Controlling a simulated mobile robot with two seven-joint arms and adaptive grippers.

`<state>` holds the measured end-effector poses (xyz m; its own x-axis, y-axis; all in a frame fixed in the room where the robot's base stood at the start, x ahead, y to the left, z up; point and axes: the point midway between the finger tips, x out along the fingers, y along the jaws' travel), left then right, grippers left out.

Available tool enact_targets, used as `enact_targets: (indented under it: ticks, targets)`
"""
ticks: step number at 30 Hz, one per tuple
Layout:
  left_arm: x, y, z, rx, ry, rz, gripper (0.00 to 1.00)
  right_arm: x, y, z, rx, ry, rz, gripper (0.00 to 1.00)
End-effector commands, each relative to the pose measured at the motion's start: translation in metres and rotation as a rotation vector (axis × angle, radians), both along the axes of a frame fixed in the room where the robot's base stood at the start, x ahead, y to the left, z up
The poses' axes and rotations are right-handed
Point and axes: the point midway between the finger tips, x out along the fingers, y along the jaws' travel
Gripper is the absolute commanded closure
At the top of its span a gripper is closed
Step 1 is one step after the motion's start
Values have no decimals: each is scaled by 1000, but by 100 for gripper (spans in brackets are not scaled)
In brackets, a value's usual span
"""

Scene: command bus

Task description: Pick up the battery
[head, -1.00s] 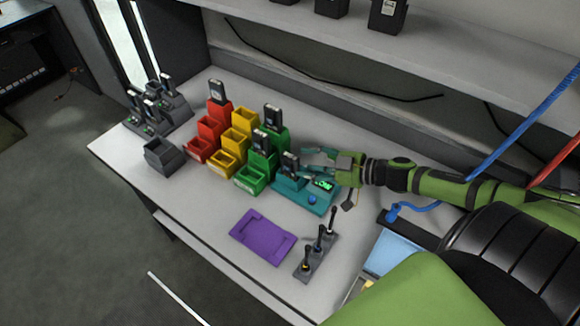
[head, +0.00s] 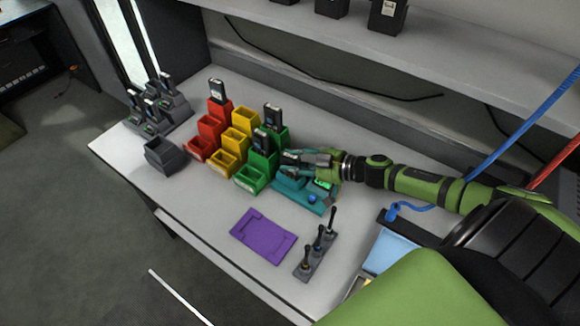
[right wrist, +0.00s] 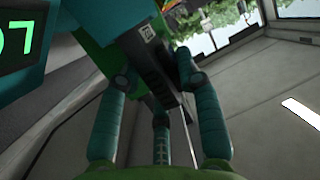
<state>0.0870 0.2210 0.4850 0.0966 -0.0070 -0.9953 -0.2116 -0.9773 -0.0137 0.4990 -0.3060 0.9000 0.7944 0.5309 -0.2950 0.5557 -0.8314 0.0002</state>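A dark battery (right wrist: 150,62) stands in the teal tester (head: 294,193), which has a lit green display (head: 324,184) and a blue button. In the head view my right gripper (head: 290,162) reaches over the tester from the right and hides most of this battery. In the right wrist view the fingers of my right gripper (right wrist: 155,75) are spread, one on each side of the battery. They look open; whether either finger touches the battery is hard to tell. My left gripper is not in view.
Red (head: 201,147), yellow (head: 222,162) and green (head: 250,179) bins stand left of the tester, some holding batteries. Grey chargers (head: 158,112) stand at the far left. A purple tray (head: 263,237) and a joystick panel (head: 315,257) lie in front. A shelf overhangs the back.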

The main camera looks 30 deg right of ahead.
Motion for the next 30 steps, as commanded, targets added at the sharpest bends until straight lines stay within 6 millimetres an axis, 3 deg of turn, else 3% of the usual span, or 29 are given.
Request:
enact_targets:
  ticks: [11,19,30]
  targets:
    - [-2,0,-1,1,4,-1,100,0,-1,7,-3,-2,1,100]
    - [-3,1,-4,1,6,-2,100,0,-1,44,-6,-3,4,100]
    - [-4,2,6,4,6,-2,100,-45,-2,66,0,6,2,100]
